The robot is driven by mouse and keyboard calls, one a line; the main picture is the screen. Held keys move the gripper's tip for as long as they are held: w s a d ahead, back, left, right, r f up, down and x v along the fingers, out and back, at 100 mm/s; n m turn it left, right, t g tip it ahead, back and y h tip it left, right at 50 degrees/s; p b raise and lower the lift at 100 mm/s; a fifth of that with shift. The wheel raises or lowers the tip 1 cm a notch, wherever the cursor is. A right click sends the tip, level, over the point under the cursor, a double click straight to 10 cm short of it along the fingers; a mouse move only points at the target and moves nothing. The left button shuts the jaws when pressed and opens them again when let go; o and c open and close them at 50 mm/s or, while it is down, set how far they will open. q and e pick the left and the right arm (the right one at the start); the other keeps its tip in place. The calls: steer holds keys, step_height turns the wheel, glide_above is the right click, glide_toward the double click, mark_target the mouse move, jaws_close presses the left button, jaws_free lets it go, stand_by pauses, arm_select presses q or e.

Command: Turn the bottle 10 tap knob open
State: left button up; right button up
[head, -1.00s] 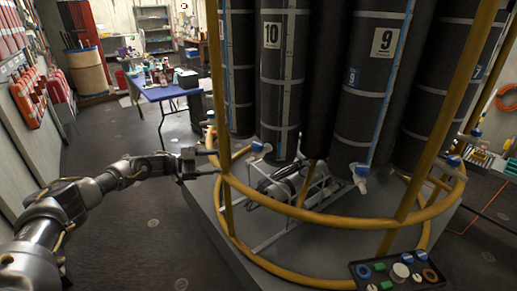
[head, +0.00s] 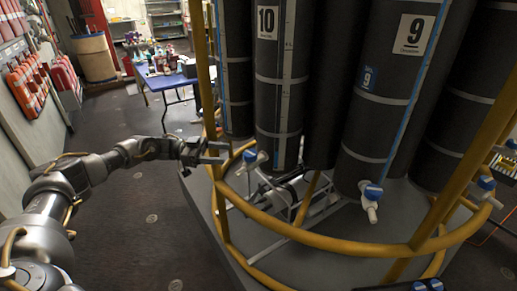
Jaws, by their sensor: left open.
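The bottle 10 (head: 266,89) is a tall dark cylinder with a white "10" label, hanging in the rosette. Its tap, with a blue knob (head: 250,156) and a white spout, sticks out low on its left side. My left gripper (head: 222,152) is open and empty, left of the knob and apart from it, near the yellow frame's upright. Whether the knob stands open or closed is too small to tell. My right gripper is out of view.
Yellow frame rings (head: 330,240) and uprights surround the bottles. Bottle 9 (head: 388,90) hangs to the right, with its own blue-knobbed tap (head: 371,192). A blue table (head: 165,82) with clutter stands behind. The floor at left is clear.

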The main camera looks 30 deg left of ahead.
mark_target(248, 152)
arm_select(q)
steer(key=p+x, duration=0.1)
steer(key=x, duration=0.2)
steer(key=p+x, duration=0.2)
steer(key=x, duration=0.1)
steer(key=p+x, duration=0.1)
steer(key=x, duration=0.2)
steer(key=shift+s+d+r, duration=0.1)
steer(key=shift+d+r, duration=0.15)
steer(key=shift+d+f+p, duration=0.1)
steer(key=shift+d+p, duration=0.25)
steer(key=shift+d, duration=0.25)
steer(key=shift+w, duration=0.2)
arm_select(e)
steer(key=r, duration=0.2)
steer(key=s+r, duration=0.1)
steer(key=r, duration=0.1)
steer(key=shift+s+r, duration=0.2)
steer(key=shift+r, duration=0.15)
arm_select(q)
steer(key=shift+c, duration=0.4)
